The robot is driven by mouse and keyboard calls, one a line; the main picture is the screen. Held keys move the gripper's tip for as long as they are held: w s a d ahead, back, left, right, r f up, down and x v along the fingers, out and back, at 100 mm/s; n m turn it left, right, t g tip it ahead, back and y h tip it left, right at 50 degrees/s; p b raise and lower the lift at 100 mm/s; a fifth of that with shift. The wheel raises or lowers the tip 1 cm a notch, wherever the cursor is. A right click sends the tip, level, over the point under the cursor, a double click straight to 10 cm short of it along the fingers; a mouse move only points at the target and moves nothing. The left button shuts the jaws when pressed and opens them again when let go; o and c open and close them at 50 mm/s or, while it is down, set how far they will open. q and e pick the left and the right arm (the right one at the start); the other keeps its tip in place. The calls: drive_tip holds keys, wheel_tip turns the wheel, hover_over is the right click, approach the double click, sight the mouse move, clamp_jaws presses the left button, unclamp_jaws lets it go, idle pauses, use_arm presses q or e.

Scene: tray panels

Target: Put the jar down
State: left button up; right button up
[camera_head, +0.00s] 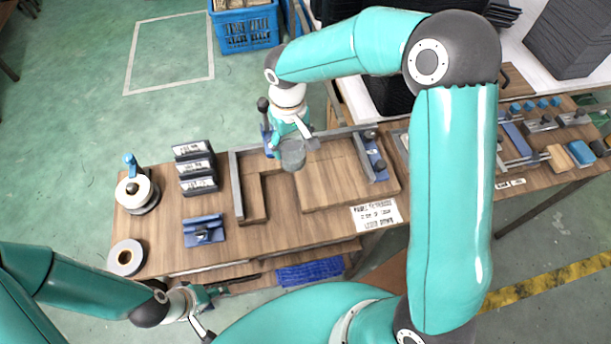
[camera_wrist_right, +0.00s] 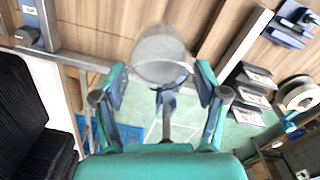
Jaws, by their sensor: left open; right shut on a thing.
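The jar (camera_head: 293,156) is a small greyish see-through cup shape. My right gripper (camera_head: 290,141) is shut on it, over the wooden bench near the back edge of the wood panels. In the right wrist view the jar (camera_wrist_right: 160,50) sits between the two teal fingers of the right gripper (camera_wrist_right: 161,84). I cannot tell whether its base touches the wood or hangs above it. My left gripper (camera_head: 216,308) is open and empty, low in front of the bench's front edge, far from the jar.
Wood panels (camera_head: 325,182) lie on the bench beside a grey metal bar (camera_head: 236,185). Black labelled bins (camera_head: 194,167), a blue fixture (camera_head: 203,230) and tape rolls (camera_head: 126,257) stand to the left. A blue clamp (camera_head: 374,160) is to the right. Bare bench shows near the front left.

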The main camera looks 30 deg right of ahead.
drive_tip(key=s+r+n+b, duration=0.55)
drive_tip(key=r+b, duration=0.25)
drive_tip(key=r, duration=0.3)
use_arm(q)
wheel_tip(320, 180, down, 9)
use_arm(e)
drive_tip(key=shift+m, duration=0.25)
drive_tip(key=f, duration=1.3)
drive_tip(key=d+f, duration=0.1)
drive_tip(key=f, duration=0.5)
drive_tip(key=shift+s+f, duration=0.2)
drive_tip(key=shift+f, duration=0.05)
use_arm(q)
drive_tip(key=shift+s+f, duration=0.1)
drive_tip(key=shift+f, duration=0.1)
use_arm(e)
drive_tip(key=shift+f, duration=0.1)
drive_tip(key=o, duration=1.4)
drive_tip(key=shift+o, duration=0.7)
